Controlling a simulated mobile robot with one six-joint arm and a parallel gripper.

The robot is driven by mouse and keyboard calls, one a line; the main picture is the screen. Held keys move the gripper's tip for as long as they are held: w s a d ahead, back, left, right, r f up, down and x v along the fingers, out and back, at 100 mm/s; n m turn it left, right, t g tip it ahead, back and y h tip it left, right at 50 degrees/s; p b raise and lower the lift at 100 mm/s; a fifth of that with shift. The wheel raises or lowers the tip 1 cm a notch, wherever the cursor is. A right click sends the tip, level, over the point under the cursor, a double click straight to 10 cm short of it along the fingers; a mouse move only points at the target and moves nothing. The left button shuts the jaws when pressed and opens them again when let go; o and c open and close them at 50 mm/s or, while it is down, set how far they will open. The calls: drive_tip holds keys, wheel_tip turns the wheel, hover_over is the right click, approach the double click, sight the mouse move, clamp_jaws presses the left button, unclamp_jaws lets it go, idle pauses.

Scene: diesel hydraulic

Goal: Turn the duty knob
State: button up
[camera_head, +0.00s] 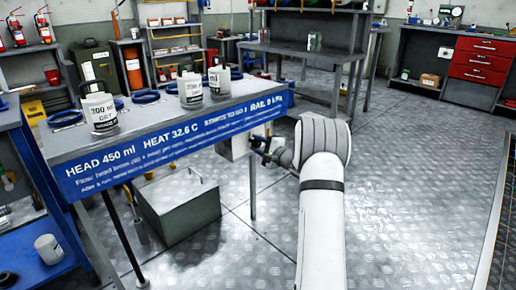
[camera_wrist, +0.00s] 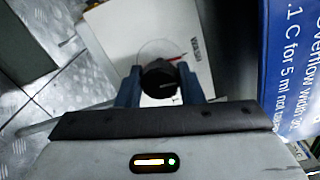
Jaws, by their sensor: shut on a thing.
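The duty knob (camera_wrist: 160,80) is a dark round knob on a white box (camera_wrist: 118,36) in the wrist view. A pale dial ring with a red mark shows around its far side. My gripper (camera_wrist: 160,92) has its two blue fingers on either side of the knob and is shut on it. In the head view my gripper (camera_head: 264,148) is at the white box (camera_head: 234,146) below the right end of the bench. The knob itself is too small to make out there.
The bench (camera_head: 150,124) carries labelled white jugs (camera_head: 100,112) and blue rings (camera_head: 146,97). Its blue sign (camera_head: 180,142) runs close beside my gripper. A green box (camera_head: 180,208) stands on the floor below. The floor to the right is clear.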

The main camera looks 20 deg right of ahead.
drive_tip(key=shift+a+n, duration=0.1)
drive_tip(key=shift+n, duration=0.5)
drive_tip(key=o, duration=1)
drive_tip(key=p+v, duration=0.2)
drive_tip(key=v, duration=0.5)
drive_tip(key=shift+s+d, duration=0.2)
drive_tip(key=shift+s, duration=0.15)
